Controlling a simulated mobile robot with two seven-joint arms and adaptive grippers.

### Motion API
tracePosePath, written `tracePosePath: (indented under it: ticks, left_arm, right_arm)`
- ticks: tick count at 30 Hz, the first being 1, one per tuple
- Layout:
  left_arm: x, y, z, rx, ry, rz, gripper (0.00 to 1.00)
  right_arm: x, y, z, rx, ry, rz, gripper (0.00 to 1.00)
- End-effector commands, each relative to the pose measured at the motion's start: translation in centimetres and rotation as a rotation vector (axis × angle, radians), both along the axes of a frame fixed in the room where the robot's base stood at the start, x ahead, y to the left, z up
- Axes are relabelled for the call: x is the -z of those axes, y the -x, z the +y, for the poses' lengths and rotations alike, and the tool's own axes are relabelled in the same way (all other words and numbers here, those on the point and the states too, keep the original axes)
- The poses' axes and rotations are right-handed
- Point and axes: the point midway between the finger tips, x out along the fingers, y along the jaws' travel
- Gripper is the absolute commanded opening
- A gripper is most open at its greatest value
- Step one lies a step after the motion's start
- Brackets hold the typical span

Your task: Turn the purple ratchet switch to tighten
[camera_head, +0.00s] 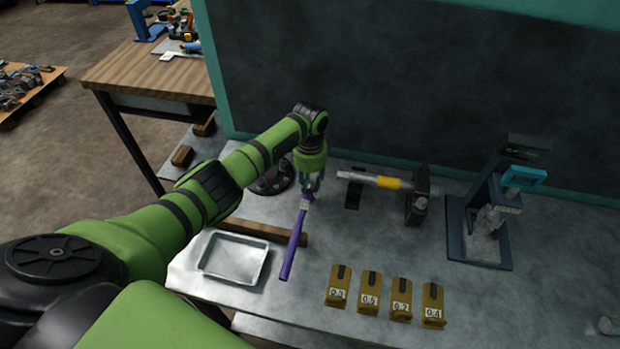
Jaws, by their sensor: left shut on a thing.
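The purple ratchet (293,250) lies slanted, its handle end toward the front of the bench and its head end toward the back. My left gripper (309,191) points down over the head end and is shut on the ratchet there. The small switch on the head is hidden by the fingers or too small to make out. The handle passes over a wooden strip; whether it touches the strip I cannot tell. My right gripper is not in view.
A metal tray (207,265) sits left of the handle. Several numbered yellow-brown blocks (368,293) stand at the front right. A silver shaft with a yellow band (388,183) rests on dark supports behind. A blue stand (479,240) is at the right. A wooden workbench (150,72) stands back left.

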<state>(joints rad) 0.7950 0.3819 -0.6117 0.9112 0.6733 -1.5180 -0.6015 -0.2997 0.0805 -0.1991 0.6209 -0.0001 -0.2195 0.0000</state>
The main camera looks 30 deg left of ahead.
Motion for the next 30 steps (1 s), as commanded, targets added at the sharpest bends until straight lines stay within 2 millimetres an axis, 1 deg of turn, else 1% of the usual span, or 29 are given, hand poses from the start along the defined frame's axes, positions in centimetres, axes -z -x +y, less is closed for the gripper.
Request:
tracePosePath:
  ticks: [6,15,21,30]
  left_arm:
    - [-0.06,-0.16,0.03,0.204,0.0,-0.005,0.0]
    - [-0.06,-0.22,0.06,0.449,-0.002,-0.005,0.0]
    - [-0.07,-0.24,0.07,0.561,-0.002,-0.005,0.0]
    - [-0.09,-0.25,0.06,0.64,-0.002,-0.004,0.0]
  right_arm:
    - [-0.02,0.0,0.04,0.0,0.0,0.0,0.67]
    - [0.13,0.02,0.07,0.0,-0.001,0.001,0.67]
    - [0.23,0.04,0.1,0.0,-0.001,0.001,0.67]
    - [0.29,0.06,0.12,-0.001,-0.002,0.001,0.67]
